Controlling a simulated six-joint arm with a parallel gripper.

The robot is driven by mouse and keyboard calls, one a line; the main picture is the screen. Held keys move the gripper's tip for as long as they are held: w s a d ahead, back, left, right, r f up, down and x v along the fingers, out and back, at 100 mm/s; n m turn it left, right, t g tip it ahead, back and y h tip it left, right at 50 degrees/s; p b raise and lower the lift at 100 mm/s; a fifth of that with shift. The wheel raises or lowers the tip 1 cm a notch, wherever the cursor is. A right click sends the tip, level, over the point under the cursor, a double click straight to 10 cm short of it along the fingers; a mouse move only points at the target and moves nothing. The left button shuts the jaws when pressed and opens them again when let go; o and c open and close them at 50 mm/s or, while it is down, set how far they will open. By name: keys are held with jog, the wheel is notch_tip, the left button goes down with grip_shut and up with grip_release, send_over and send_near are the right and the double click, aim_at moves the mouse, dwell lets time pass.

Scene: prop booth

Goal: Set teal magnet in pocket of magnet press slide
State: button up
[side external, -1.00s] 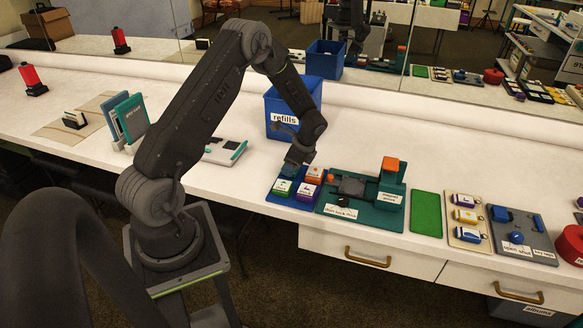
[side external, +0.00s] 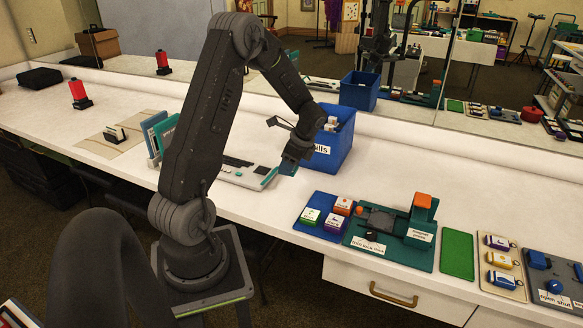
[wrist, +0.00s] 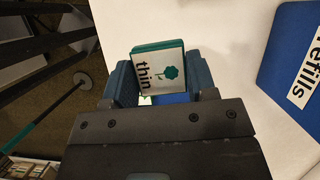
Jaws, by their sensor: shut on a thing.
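My gripper (side external: 291,162) is shut on the teal magnet (wrist: 158,68), raised above the bench in front of the blue refills bin. In the wrist view the magnet shows a white face reading "thin" with a teal flower, between the two blue fingers; the gripper also shows there (wrist: 160,82). In the side view the magnet is small and mostly hidden by the gripper. The magnet press (side external: 422,222) stands to the right on a teal base, with an orange top and a dark grey slide (side external: 376,219). The pocket is too small to make out.
A blue tray (side external: 309,229) with green, purple and orange magnets sits left of the press. The refills bin (side external: 335,140) stands behind my gripper. A green mat (side external: 457,256) and a board of key tags (side external: 502,270) lie to the right. A keyboard-like device (side external: 245,172) lies left.

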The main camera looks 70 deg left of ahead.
jog(key=w+d+f+n+g+h, duration=0.1)
jog(key=w+d+n+h, duration=0.1)
jog(key=w+d+n, duration=0.3)
jog(key=w+d+f+n+h, duration=0.1)
jog(key=w+d+n, duration=0.15)
jog(key=w, duration=0.35)
jog(key=n+t+h, duration=0.1)
jog(key=n+h, duration=0.2)
jog(key=n, duration=0.7)
send_over(381, 222)
jog(key=w, duration=0.1)
jog(key=shift+m, duration=0.25)
jog(key=shift+a+f, duration=0.25)
jog(key=shift+f, duration=1.45)
jog(key=shift+a+f, duration=0.2)
jog(key=shift+f, duration=1.5)
jog(key=o, duration=1)
